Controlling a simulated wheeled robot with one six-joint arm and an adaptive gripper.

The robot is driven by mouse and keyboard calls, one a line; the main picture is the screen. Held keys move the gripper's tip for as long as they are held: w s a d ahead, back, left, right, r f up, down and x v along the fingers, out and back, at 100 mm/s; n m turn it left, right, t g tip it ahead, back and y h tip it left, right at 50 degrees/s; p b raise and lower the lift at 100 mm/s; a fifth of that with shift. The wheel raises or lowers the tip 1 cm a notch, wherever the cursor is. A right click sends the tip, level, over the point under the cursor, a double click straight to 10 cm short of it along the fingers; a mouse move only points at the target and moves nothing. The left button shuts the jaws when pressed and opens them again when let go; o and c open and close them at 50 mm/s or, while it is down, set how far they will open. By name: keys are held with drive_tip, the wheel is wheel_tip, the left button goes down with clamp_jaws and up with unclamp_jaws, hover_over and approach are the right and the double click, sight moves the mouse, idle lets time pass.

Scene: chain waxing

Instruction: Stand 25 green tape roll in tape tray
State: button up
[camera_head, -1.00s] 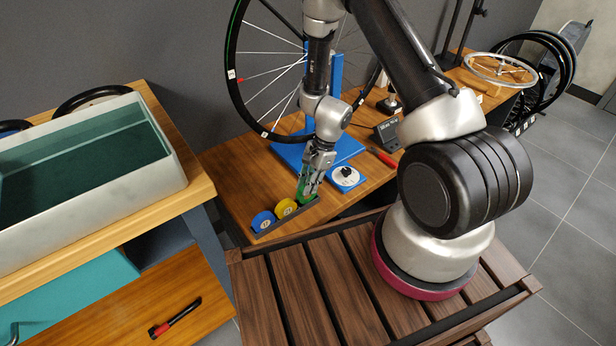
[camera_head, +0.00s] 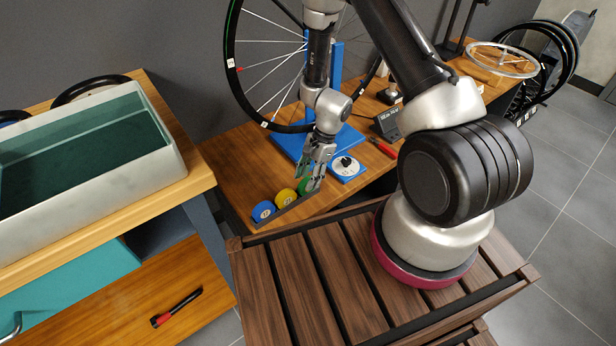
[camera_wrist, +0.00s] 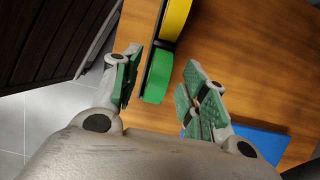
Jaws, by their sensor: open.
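The green tape roll (camera_wrist: 158,75) stands on edge in the tape tray, in line with the yellow roll. It also shows in the head view (camera_head: 305,185), partly hidden by my gripper. My gripper (camera_wrist: 158,85) is open, with its green-padded fingers on either side of the green roll and visible gaps to it; in the head view my gripper (camera_head: 316,180) is just above the tray's right end. The tape tray (camera_head: 285,212) is a dark narrow holder on the wooden bench. The yellow roll (camera_head: 286,197) and the blue roll (camera_head: 263,211) stand in it to the left.
A blue stand base with a white dial (camera_head: 345,167) lies right of the tray. A bicycle wheel (camera_head: 234,68) stands behind. A red-handled tool (camera_head: 382,147) lies further right. A grey tub (camera_head: 172,168) sits on the left bench. Bare wood lies behind the tray.

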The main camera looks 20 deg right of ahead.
drive_tip(key=v, duration=1.1)
drive_tip(key=shift+d+r, duration=0.2)
drive_tip(key=shift+r, duration=0.15)
